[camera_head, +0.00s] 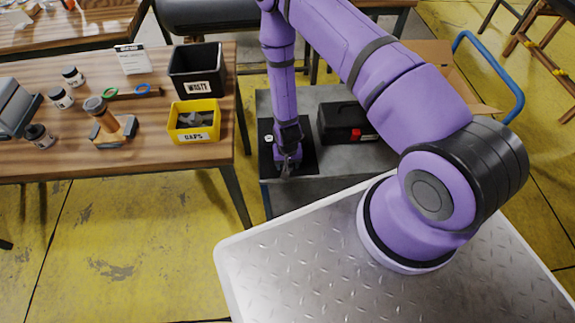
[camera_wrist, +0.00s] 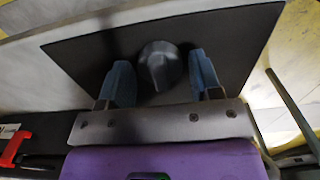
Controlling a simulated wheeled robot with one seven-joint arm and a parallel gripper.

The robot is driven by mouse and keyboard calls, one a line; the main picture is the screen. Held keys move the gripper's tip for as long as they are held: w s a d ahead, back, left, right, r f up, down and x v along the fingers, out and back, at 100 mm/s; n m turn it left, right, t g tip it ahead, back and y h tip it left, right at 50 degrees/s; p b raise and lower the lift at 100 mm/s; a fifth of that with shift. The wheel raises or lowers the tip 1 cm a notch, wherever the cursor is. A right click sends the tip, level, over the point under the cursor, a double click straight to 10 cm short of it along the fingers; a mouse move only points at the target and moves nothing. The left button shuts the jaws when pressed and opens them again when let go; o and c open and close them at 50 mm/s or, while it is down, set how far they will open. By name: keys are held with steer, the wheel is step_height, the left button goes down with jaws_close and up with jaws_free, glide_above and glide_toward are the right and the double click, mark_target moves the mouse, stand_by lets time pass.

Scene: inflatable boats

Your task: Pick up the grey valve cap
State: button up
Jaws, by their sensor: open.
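The grey valve cap (camera_wrist: 158,66) shows in the wrist view as a dark round knob with a raised ridge. It sits on a black mat (camera_wrist: 90,52). My gripper (camera_wrist: 161,75) is open, with one blue-grey finger on each side of the cap. A gap shows between the cap and each finger. In the head view my gripper (camera_head: 288,166) points down over the black mat (camera_head: 306,163) on a grey cart (camera_head: 335,168). I cannot make out the cap there; my gripper may hide it.
A black toolbox (camera_head: 345,119) with a red latch stands right of the mat. A small pale item (camera_head: 268,139) lies on the mat's left part. The wooden table (camera_head: 60,160) at left holds a yellow CAPS bin (camera_head: 194,136), a black WASTE bin (camera_head: 197,86) and several jars.

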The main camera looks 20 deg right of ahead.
steer(key=shift+f, duration=0.1)
steer(key=c, duration=0.7)
